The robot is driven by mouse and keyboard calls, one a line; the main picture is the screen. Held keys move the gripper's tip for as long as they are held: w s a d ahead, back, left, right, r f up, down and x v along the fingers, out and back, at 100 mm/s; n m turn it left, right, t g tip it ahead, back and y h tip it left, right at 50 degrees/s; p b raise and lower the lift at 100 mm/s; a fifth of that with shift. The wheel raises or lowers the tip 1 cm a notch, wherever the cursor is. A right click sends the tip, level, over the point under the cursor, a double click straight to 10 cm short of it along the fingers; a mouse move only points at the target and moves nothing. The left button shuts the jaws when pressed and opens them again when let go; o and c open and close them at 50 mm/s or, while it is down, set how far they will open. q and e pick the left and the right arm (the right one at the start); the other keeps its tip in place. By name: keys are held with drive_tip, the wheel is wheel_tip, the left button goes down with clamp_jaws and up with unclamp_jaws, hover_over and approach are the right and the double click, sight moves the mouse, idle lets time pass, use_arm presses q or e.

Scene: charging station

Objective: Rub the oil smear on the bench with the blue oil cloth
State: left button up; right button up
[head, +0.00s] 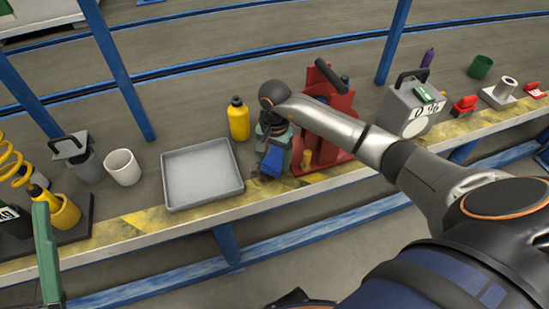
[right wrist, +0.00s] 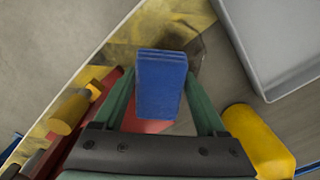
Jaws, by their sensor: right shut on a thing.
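The blue oil cloth (head: 273,162) is a folded blue pad, held at the front of the bench between the grey tray and the red machine. My right gripper (head: 270,148) points down and is shut on it. In the right wrist view the cloth (right wrist: 160,84) sits between the green fingers (right wrist: 160,100). A dark, greyish patch that looks like the oil smear (right wrist: 193,50) shows beside and partly under the cloth; I cannot tell whether the cloth touches it. One green finger of my left gripper (head: 44,225) shows at the lower left; its opening is not visible.
The grey tray (head: 164,183) lies left of the cloth, with a yellow bottle (head: 238,120) behind. The red machine (head: 335,125) stands close on the right. A white cup (head: 122,168) is further left, a grey box (head: 408,108) further right.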

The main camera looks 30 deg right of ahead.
drive_tip(key=shift+f, duration=0.3)
idle(0.5)
